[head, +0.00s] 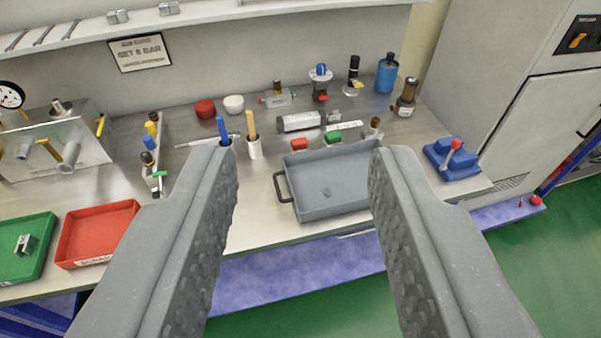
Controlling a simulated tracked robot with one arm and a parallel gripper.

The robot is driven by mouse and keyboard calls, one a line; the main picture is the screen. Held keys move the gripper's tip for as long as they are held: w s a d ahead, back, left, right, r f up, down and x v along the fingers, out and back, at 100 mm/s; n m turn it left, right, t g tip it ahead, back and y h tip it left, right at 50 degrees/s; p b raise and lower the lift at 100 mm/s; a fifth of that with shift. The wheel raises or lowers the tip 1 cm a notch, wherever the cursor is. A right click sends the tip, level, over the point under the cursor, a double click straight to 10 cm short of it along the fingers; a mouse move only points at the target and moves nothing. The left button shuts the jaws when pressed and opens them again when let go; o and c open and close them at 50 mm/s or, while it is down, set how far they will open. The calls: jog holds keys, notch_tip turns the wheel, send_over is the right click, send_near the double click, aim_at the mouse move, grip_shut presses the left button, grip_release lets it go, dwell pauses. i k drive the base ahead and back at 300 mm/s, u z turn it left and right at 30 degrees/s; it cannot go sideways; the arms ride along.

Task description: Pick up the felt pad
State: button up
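I cannot make out a felt pad for certain. A small dark grey patch (326,192) shows on the floor of the grey tray (340,209); it is too small to tell what it is. The tray sits at the front edge of the steel bench, with a dark handle on its left side. My gripper (300,150) is open and empty, its two ridged grey fingers wide apart. The fingers are in front of the tray in the picture, one to each side, and the right finger hides the tray's right end.
A red tray (97,232) and a green tray (24,250) stand at the bench's left. A blue block with a red lever (452,162) is at right. A shelf (210,12) runs above.

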aim_at(298, 145)
jog(key=z, duration=0.7)
jog(key=i, duration=1.35)
jog(key=u, duration=0.65)
jog(key=i, duration=0.7)
jog(key=u, duration=0.55)
